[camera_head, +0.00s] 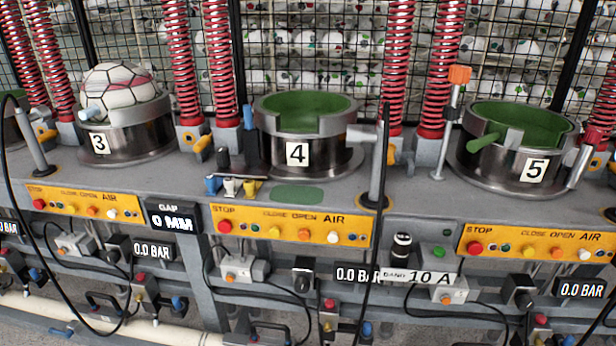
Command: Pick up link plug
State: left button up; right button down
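No part is labelled as a link plug, and I cannot tell for certain which one it is. A small group of plug-like pieces stands on the bench left of station 4: a blue piece (212,185), a white piece (229,186) and a yellow piece (250,188). A black cylindrical part with a pale band (401,245) sits on the front panel above a "BAND 10 A" label (419,277). Neither of my grippers is in view.
Press 3 (130,142) holds a white ball (120,86). Press 4 (310,150) and press 5 (500,165) have green bowls. Orange control panels (290,225) line the bench front. Black cables hang before it. Grey posts (376,170) rise from the bench.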

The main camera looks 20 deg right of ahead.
aim_at(402, 243)
jog(key=z, duration=1.35)
